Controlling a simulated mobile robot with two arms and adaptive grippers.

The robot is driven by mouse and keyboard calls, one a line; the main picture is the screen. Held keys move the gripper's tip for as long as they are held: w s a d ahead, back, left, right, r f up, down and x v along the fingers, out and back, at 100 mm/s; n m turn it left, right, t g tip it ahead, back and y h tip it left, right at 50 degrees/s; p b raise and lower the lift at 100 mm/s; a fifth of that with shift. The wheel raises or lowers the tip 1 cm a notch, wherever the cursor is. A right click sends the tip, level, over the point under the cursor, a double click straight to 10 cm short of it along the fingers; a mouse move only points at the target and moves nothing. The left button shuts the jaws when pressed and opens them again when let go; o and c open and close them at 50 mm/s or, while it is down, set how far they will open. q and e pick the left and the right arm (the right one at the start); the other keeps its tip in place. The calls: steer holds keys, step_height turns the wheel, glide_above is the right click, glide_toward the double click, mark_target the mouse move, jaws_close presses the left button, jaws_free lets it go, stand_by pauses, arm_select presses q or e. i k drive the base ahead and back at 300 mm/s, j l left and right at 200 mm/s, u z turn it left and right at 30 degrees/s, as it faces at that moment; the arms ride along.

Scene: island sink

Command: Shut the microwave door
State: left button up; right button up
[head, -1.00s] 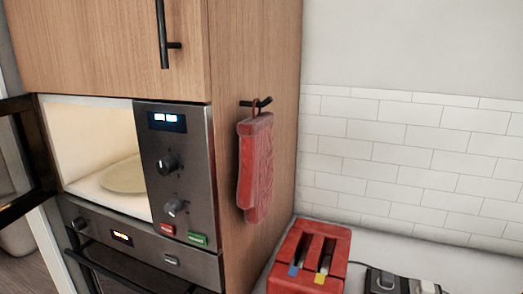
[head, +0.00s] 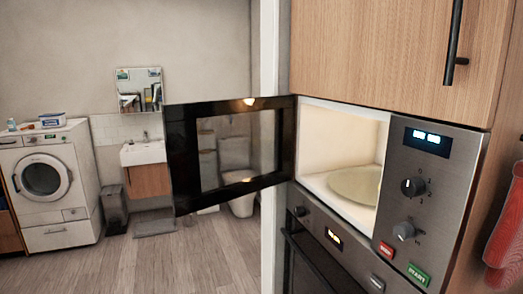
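The microwave (head: 424,190) is built into a wooden cabinet at the right of the head view. Its black-framed glass door (head: 183,165) stands wide open, swung out to the left on its left-side hinge. The lit white interior (head: 340,130) is exposed, with a round pale turntable plate (head: 355,185) inside. The control panel has a lit display, two knobs, and a red and a green button. Neither of my grippers shows in this view.
An oven (head: 325,255) sits below the microwave. A wooden cupboard door (head: 380,50) with a black handle is above it. A red cloth (head: 507,225) hangs at the right edge. Wooden floor (head: 185,260) lies open at left, with a washing machine (head: 45,190) and bin (head: 114,208) beyond.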

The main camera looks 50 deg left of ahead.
mark_target(180, 126)
steer(key=j+z, duration=0.1)
steer(key=j, duration=0.6)
steer(key=j+z, duration=0.15)
steer(key=j, duration=0.55)
steer(key=j+z, duration=0.1)
steer(key=j, duration=0.65)
steer(key=j+z, duration=0.15)
steer(key=j, duration=0.55)
steer(key=k+j+z, duration=0.1)
steer(key=j, duration=0.6)
steer(key=k+j+z, duration=0.15)
steer(key=j, duration=0.55)
steer(key=i, duration=0.05)
